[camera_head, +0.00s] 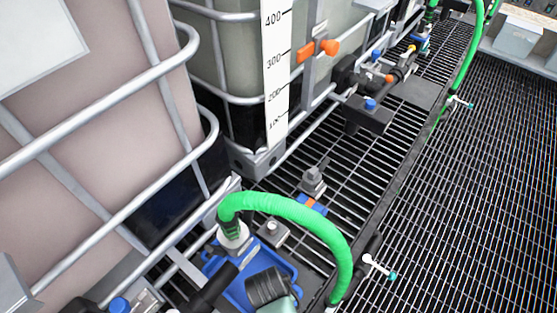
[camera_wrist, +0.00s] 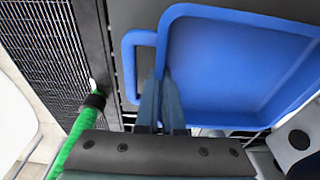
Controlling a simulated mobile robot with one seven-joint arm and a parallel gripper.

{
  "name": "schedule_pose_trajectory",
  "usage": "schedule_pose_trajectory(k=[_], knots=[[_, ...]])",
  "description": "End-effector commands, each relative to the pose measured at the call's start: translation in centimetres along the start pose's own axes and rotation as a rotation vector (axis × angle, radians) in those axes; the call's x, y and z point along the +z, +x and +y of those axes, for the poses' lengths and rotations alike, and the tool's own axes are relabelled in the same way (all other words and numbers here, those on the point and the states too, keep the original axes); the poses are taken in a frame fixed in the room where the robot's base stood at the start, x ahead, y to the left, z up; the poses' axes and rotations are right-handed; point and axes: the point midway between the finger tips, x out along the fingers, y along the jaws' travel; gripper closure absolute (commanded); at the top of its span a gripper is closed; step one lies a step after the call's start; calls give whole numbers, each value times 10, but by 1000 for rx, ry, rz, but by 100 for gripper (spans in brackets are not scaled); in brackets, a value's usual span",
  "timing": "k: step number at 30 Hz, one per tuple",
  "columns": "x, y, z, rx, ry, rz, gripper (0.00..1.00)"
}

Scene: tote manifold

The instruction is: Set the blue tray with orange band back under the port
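A blue tray (camera_wrist: 240,62) with a raised rim and a loop handle (camera_wrist: 130,62) on its left fills the upper right of the wrist view. My gripper's (camera_wrist: 162,82) two grey-blue fingers lie close together at the rim where the handle joins, and look shut on it. In the head view a blue tray (camera_head: 235,296) lies low in the picture, below a white port fitting (camera_head: 233,237) with a green hose. Dark parts cover some of it. I see no orange band on the tray in either view.
The green hose (camera_head: 300,211) arches beside the tray and shows in the wrist view (camera_wrist: 82,126). A small blue and orange part (camera_head: 312,204) and a grey fitting (camera_head: 314,181) stand farther along. Caged tanks (camera_head: 110,130) stand left; grating (camera_head: 460,210) at right is open.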

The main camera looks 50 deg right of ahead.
Motion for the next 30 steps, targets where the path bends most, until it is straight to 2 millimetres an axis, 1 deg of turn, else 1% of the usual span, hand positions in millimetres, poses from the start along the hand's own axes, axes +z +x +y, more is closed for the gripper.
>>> schedule_pose_trajectory(k=[11, 14, 15, 17, 25, 28, 30], knots=[[0, 4, -2, -2, 0, 1, 100], [1, 4, -1, -1, -1, 1, 83], [1, 4, -1, -1, -1, 1, 76], [0, 4, -1, -1, -1, 1, 66], [0, 3, -1, -1, -1, 1, 66], [0, -2, -1, -1, 0, 1, 66], [0, -9, -2, -3, -1, 2, 66]])
